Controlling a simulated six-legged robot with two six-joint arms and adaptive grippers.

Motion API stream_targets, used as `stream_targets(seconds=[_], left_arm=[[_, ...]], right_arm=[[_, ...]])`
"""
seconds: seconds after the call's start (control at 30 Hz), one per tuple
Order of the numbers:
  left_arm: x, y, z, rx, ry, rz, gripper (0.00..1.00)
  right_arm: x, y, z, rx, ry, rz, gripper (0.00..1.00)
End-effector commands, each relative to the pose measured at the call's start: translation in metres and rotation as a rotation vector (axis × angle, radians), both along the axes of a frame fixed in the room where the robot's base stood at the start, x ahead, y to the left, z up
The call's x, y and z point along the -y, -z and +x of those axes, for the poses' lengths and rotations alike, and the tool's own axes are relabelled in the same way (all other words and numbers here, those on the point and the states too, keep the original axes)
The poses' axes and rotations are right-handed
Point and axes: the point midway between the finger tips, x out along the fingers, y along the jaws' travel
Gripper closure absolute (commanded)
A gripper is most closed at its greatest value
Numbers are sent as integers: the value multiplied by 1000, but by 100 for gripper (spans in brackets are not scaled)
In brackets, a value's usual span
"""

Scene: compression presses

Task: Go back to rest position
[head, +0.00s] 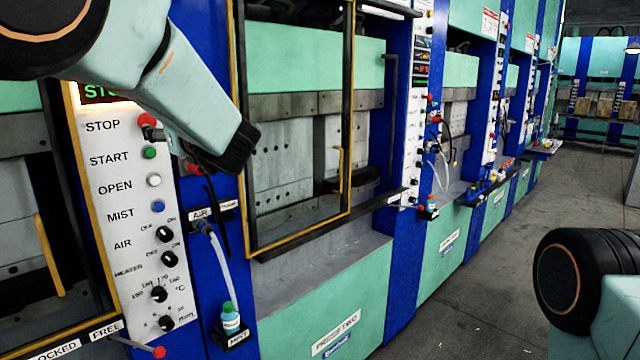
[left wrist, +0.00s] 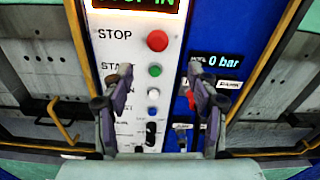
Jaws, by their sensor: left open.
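My left arm comes in from the upper left in the head view and crosses in front of the press panel. Its dark end (head: 232,150) is in front of the blue column, and its fingers cannot be made out there. In the left wrist view the left gripper (left wrist: 166,92) is open and empty, its two fingers apart on either side of the control panel (left wrist: 120,60). The red STOP button (left wrist: 157,40) is above and between the fingers; it also shows in the head view (head: 147,120). Part of my right arm shows at lower right; its gripper is out of view.
The panel also has a green button (head: 149,152), a white button (head: 154,180), a blue button (head: 158,207) and several black knobs. A framed press door (head: 345,170) is right of the blue column. A small bottle (head: 230,318) stands on a bracket. The floor (head: 500,260) at right is clear.

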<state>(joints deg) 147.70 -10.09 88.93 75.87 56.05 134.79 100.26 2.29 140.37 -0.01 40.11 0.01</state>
Motion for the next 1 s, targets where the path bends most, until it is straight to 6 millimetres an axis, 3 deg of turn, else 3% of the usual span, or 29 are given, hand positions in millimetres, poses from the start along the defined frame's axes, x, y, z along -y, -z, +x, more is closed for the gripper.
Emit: stream_targets(seconds=[0.27, 0.37, 0.47, 0.67, 0.87, 1.0], left_arm=[[14, 17, 8, -499, 114, 521, 41], [19, 45, 9, -709, 171, 744, 41], [24, 87, 8, -923, 240, 974, 41], [36, 211, -10, -1334, 445, 1463, 41], [48, 337, -49, -1595, 702, 1900, 41], [56, 420, -88, -1684, 912, 2172, 41]], right_arm=[[0, 0, 0, 0, 0, 0, 60], [0, 4, 0, 0, 0, 0, 60], [0, 12, 0, 0, 0, 0, 60], [0, 38, 0, 0, 0, 0, 60], [0, 65, 0, 0, 0, 0, 60], [0, 84, 0, 0, 0, 0, 60]])
